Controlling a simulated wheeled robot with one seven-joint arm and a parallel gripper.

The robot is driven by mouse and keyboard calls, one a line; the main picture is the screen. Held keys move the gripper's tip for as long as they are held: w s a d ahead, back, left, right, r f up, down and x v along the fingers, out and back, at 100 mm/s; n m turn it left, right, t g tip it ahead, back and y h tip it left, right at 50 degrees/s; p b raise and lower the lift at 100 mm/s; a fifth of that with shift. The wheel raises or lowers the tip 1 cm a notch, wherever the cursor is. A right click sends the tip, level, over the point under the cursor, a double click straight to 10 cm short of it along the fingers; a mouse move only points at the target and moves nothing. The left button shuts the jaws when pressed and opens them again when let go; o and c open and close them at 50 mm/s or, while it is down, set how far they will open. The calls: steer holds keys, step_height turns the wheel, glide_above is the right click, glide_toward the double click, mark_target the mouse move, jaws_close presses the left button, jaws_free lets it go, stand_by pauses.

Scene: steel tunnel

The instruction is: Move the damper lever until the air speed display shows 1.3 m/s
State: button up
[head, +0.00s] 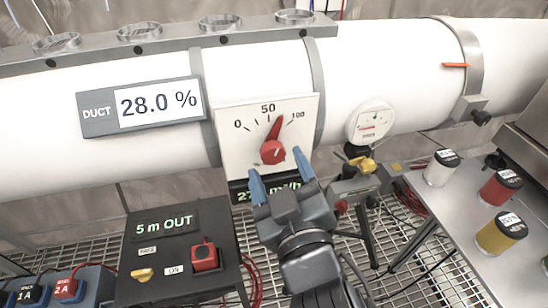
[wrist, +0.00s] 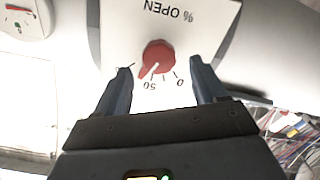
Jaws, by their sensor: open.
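The damper lever is a red knob with a pointer (head: 273,150) on a white dial plate (head: 233,158) marked 0, 50 and 100. Its pointer is a little past 50, toward 100. The wrist view shows the red knob (wrist: 157,56) upside down, under "% OPEN". My gripper (head: 277,164) is open and empty, its fingertips just below the knob in the head view; in the wrist view the fingers (wrist: 159,67) flank it. I cannot tell whether they touch it. The DUCT display (head: 158,104) reads 28.0 %. A lower display (head: 240,192) in m³/h is partly hidden by my gripper; no m/s reading shows.
A round gauge (head: 371,122) and a red handle (head: 455,65) are on the white duct at right. Several jars stand on a metal table (head: 450,215) at right, with a tripod device (head: 360,187) nearby.

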steer(key=shift+v, duration=1.75)
steer(key=s+d+f+m+g+h, duration=0.1)
steer(key=s+d+f+m+h, duration=0.2)
steer(key=s+d, duration=0.6)
steer(key=s+d+f+m+g, duration=0.1)
steer(key=s+d+f+m, duration=0.2)
steer(key=s+d+f, duration=0.55)
steer(key=s+d+r+m+h, duration=0.1)
steer(key=s+r, duration=0.1)
steer(key=s, duration=0.4)
steer(key=s+d+r+m+h, duration=0.1)
steer(key=s+d+r, duration=0.1)
steer(key=s, duration=0.4)
steer(key=shift+s+d+r+g, duration=0.25)
steer(key=shift+s+r+g, duration=0.05)
steer(key=shift+r, duration=0.3)
